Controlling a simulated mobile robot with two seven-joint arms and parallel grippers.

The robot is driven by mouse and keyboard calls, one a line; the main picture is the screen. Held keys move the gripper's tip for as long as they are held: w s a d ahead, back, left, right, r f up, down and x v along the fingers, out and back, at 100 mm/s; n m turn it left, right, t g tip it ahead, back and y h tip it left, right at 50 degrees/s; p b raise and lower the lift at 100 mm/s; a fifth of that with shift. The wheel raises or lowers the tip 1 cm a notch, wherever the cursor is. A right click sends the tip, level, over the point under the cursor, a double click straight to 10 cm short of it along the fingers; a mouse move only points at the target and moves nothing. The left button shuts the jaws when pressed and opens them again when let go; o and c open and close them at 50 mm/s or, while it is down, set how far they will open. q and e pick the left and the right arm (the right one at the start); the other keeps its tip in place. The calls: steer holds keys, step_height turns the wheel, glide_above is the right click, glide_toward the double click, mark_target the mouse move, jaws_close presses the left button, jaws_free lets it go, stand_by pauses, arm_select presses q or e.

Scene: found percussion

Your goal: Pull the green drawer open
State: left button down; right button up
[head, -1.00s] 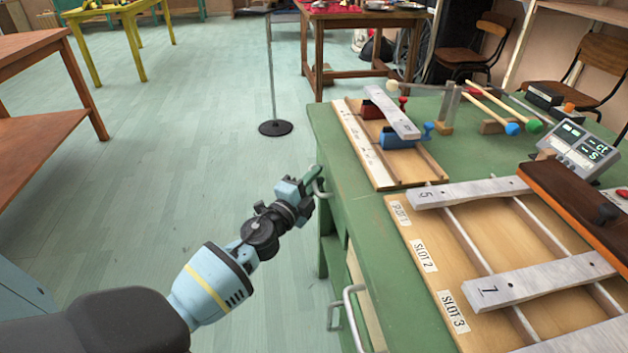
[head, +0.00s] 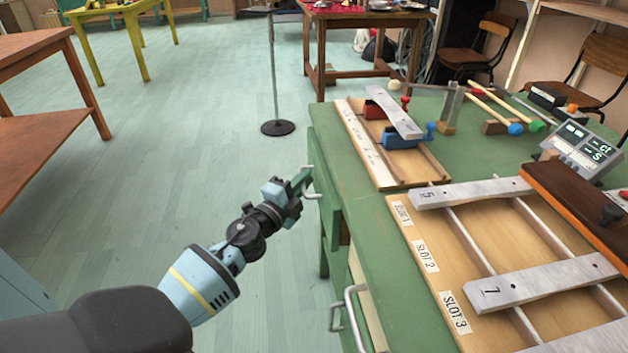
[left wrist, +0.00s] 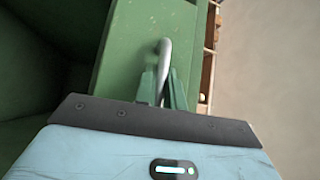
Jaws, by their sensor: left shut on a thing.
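The green drawer (head: 328,195) is at the left side of the green table, below its top. It stands a little out from the table. In the left wrist view its green front (left wrist: 130,45) carries a pale metal handle (left wrist: 164,58), which also shows in the head view (head: 313,195). My left gripper (head: 303,183) is shut on this handle; in the left wrist view its green fingers (left wrist: 163,82) are on either side of it. Most of the drawer's inside is hidden; a narrow wooden strip shows beside the front. My right gripper is out of view.
The green table (head: 350,220) holds a slotted wooden board with metal bars (head: 540,283), a smaller board (head: 365,143), mallets and a display device (head: 578,150). Another handle (head: 350,315) sticks out nearer me. The floor left of the drawer is clear up to a stand base (head: 278,128).

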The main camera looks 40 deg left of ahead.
arm_select(q)
steer(key=s+a, duration=1.3)
steer(key=s, duration=0.3)
steer(key=shift+a+b, duration=0.3)
steer(key=shift+b, duration=0.1)
steer(key=c, duration=1.8)
jaws_free()
steer(key=shift+o, duration=0.2)
